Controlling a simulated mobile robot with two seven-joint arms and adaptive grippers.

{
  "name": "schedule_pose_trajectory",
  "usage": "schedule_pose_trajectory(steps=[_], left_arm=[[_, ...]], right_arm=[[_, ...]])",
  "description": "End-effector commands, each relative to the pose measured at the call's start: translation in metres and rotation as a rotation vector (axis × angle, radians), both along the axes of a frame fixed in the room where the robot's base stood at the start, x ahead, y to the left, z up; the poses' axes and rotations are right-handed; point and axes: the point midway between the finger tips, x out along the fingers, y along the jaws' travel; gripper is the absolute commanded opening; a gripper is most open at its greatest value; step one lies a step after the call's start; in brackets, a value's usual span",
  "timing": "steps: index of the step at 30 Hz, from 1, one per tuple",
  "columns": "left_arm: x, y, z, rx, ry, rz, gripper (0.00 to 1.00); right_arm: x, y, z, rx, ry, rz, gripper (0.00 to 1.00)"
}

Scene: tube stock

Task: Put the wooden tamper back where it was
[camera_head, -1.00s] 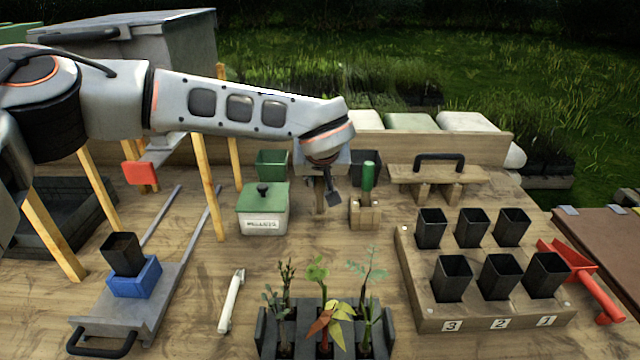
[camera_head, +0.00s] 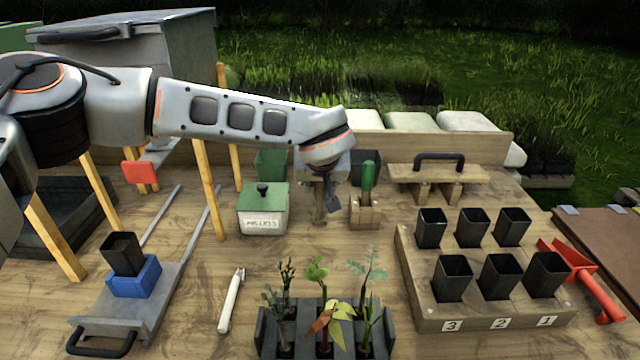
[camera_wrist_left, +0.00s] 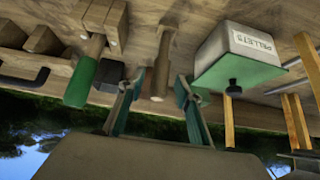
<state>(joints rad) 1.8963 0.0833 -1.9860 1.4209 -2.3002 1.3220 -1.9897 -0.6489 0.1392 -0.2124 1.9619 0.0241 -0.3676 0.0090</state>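The wooden tamper (camera_head: 319,208) stands upright on the table below my left gripper, between the pellet box and the wooden block. Its upper part is partly hidden in the head view. In the left wrist view, which looks upside down, the tamper (camera_wrist_left: 163,62) lies in line with the space between the fingers, with a gap on both sides. My left gripper (camera_head: 328,192) is open, and its two green-grey fingers (camera_wrist_left: 156,92) are apart with nothing gripped. My right gripper is not in view.
The green-lidded pellet box (camera_head: 263,212) stands close left of the tamper. A wooden block (camera_head: 364,216) with a green-handled tool (camera_head: 368,178) stands close right. Seedlings in a dark tray (camera_head: 305,335) are in front. A wooden rack (camera_head: 420,300) of black pots is at right.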

Motion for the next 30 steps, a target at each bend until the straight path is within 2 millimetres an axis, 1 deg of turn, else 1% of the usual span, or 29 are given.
schedule_pose_trajectory(steps=[5, 12, 18, 24, 30], left_arm=[[-0.017, 0.0, 0.023, 0.0, -0.004, -0.001, 0.35], [-0.048, -0.002, 0.062, 0.001, -0.005, -0.002, 0.35], [-0.067, -0.002, 0.084, 0.0, -0.003, 0.0, 0.35], [-0.075, -0.002, 0.092, 0.001, -0.002, 0.001, 0.35], [-0.075, -0.002, 0.092, 0.0, -0.001, 0.0, 0.35]], right_arm=[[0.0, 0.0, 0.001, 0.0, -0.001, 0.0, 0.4], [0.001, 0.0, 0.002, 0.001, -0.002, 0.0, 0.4], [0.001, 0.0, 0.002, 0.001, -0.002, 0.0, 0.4], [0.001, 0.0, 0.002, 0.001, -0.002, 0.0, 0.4], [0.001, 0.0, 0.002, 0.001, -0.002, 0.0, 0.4]])
